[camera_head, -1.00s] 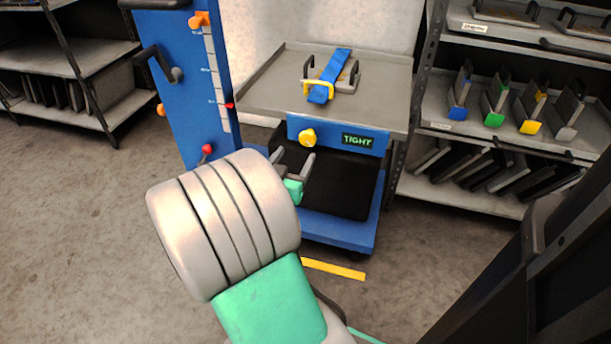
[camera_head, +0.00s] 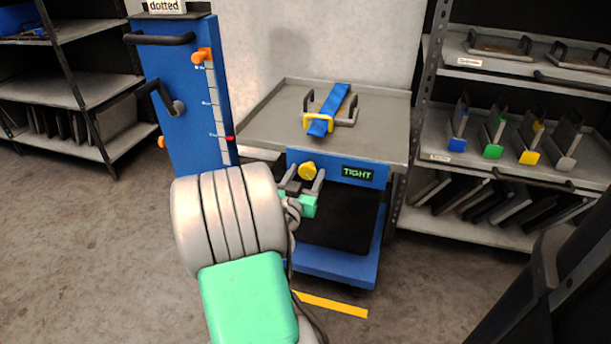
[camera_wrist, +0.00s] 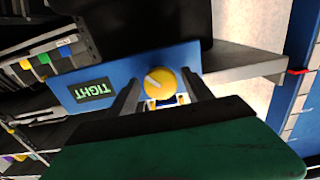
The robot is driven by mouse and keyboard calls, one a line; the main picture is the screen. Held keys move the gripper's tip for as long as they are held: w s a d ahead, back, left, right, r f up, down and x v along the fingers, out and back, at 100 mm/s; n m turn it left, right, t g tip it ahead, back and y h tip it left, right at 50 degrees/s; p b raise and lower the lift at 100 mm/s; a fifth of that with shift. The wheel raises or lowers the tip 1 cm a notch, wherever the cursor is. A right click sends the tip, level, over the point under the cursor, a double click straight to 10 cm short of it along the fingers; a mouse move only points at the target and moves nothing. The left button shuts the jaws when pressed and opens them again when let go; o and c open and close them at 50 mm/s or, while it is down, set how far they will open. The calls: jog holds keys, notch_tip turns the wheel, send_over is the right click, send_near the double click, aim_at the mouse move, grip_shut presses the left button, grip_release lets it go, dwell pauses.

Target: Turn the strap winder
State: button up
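The strap winder is a round yellow knob (camera_head: 307,170) on the blue front panel (camera_head: 337,168) of a cart. A dark display (camera_head: 357,174) right of the knob reads "TIGHT" in green. In the wrist view the knob (camera_wrist: 160,84) has a pale mark and sits just ahead of the fingertips. My gripper (camera_head: 302,183) is open, with one finger toward each side of the knob; I cannot tell whether either touches it. A blue strap (camera_head: 334,105) lies over a piece with dark handles and a yellow bracket (camera_head: 318,122) on the grey tray top.
A blue column (camera_head: 187,95) with a crank handle, a scale and a red pointer stands left of the cart. Shelving with colour-tagged dies (camera_head: 493,150) stands at right, and another shelf (camera_head: 85,90) at far left. A black surface (camera_head: 340,236) lies below the panel.

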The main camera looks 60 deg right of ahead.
jog(key=c, duration=1.2)
jog(key=shift+n, duration=0.5)
jog(key=n, duration=0.2)
jog(key=shift+n+p, duration=0.35)
jog(key=shift+n, duration=0.05)
jog(key=n+p, duration=0.1)
jog(key=n, duration=0.2)
jog(key=shift+n, duration=0.4)
jog(key=n+p, duration=0.2)
jog(key=n, duration=0.4)
jog(key=shift+s, duration=0.1)
jog(key=o, duration=1.4)
